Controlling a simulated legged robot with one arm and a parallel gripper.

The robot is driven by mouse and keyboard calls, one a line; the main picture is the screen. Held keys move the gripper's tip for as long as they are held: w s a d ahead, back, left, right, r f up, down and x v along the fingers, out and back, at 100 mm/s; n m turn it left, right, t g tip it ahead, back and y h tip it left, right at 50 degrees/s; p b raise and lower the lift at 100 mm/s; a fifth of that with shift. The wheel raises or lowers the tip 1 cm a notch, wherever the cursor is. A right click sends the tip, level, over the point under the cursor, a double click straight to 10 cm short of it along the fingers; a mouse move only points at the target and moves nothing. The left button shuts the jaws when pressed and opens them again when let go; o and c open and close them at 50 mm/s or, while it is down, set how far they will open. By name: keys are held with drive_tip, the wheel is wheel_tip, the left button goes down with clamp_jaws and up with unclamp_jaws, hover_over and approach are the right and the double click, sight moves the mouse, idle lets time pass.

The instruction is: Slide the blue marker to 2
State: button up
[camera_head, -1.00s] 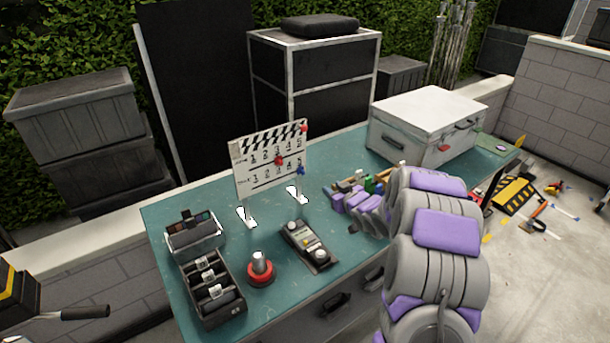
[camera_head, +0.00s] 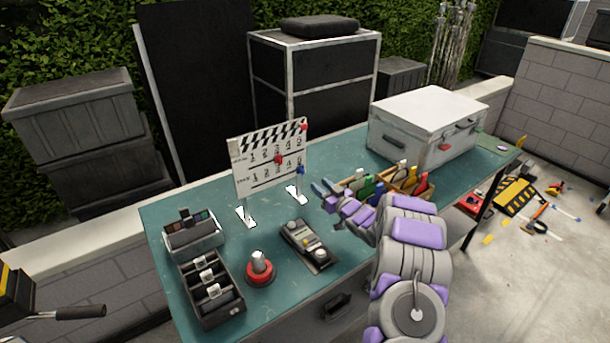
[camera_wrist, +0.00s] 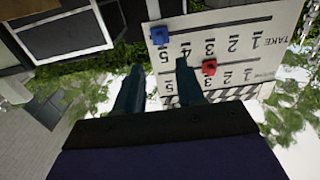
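The white clapperboard (camera_head: 254,180) stands on the teal table and carries two rows of numbers. The blue marker (camera_head: 300,170) is at the right end of the lower row, by 5. In the upside-down wrist view the blue marker (camera_wrist: 159,34) shows near 5 on the TAKE row. A red marker (camera_head: 279,160) sits near 3 on the other row; it also shows in the wrist view (camera_wrist: 208,68). My gripper (camera_head: 320,186) is open and empty, just right of and slightly below the blue marker, with its fingers pointing to the board. In the wrist view my gripper (camera_wrist: 158,68) shows its fingers apart.
A wooden box (camera_head: 428,186) of coloured tools is behind my arm, with a white case (camera_head: 400,140) beyond it. A control box (camera_head: 307,245), a red-based knob (camera_head: 260,270) and a black tray (camera_head: 212,290) stand in front of the board. The table (camera_head: 165,215) is clear around the board's feet.

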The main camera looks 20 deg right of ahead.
sight(304, 171)
drive_tip(key=b+x, duration=0.1)
drive_tip(key=x, duration=0.9)
drive_tip(key=shift+w+b, duration=0.15)
drive_tip(key=shift+b, duration=0.2)
clamp_jaws()
